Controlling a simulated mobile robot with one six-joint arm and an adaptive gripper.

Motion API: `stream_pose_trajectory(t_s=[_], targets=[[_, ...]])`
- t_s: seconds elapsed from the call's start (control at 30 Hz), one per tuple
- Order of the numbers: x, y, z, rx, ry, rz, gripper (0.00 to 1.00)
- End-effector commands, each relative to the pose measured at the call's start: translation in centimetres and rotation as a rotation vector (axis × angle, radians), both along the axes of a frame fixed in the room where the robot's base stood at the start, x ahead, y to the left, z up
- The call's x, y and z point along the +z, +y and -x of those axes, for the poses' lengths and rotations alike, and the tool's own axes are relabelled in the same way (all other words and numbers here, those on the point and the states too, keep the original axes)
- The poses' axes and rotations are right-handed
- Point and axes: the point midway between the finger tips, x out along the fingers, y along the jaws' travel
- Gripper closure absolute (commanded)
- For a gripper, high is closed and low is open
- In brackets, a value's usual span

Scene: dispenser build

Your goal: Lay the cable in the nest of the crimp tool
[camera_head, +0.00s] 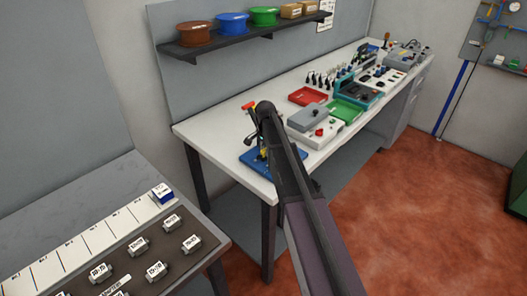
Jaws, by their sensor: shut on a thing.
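The crimp tool (249,158) appears to be the blue-based device at the near left end of the white workbench, with a red handle top showing above it. My arm comes up from the lower right and bends down over this tool. My gripper (257,137) is small, dark and partly hidden by my arm, just above the blue base. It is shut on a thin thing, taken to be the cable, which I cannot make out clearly. The nest is hidden, and I cannot tell whether the cable touches it.
Right of the tool stand a grey box unit (314,117), a red tray (308,96) and a green tray (345,110). A shelf (240,42) with coloured spools hangs above. A grey table (125,170) with labelled blocks is at lower left. Red floor (400,220) is open at right.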

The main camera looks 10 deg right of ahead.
Motion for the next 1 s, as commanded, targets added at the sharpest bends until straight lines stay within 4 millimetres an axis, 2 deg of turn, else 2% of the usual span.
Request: stream_pose_trajectory(t_s=[1.0], targets=[[-0.69,0.07,0.28,0.001,0.005,0.0,1.0]])
